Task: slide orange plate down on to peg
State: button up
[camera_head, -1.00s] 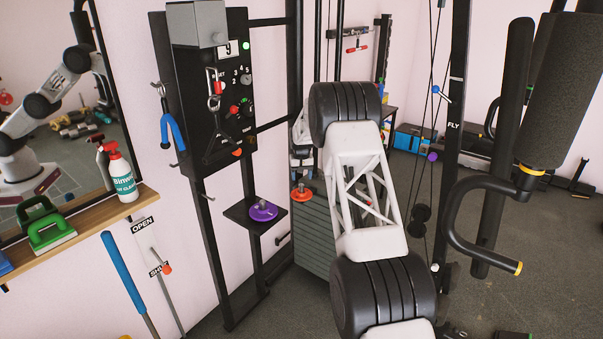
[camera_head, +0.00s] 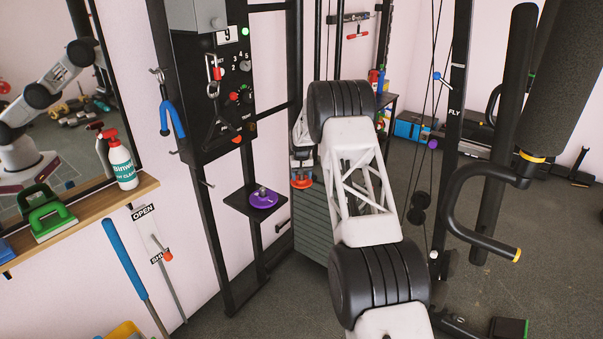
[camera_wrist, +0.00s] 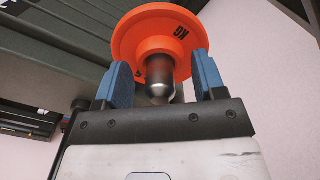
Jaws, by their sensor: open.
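The orange plate (camera_head: 301,184) sits at the top left corner of the grey ribbed cabinet, under my gripper (camera_head: 302,166). In the wrist view the orange plate (camera_wrist: 180,48) shows dark lettering and a raised hub. A silver round-ended peg (camera_wrist: 160,86) stands out from its middle, between my blue fingers. My gripper (camera_wrist: 160,62) is open, with one finger on each side of the peg and the fingertips close to the plate. Whether they touch it cannot be told. The plate's far side is hidden.
A purple plate (camera_head: 264,199) lies around a peg on a small black shelf (camera_head: 236,197) to the left. The black control panel (camera_head: 215,100) stands above it. The grey cabinet (camera_head: 314,228) is below the gripper. A black cable machine post (camera_head: 452,110) stands at right.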

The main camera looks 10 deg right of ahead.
jog(key=shift+f, duration=0.5)
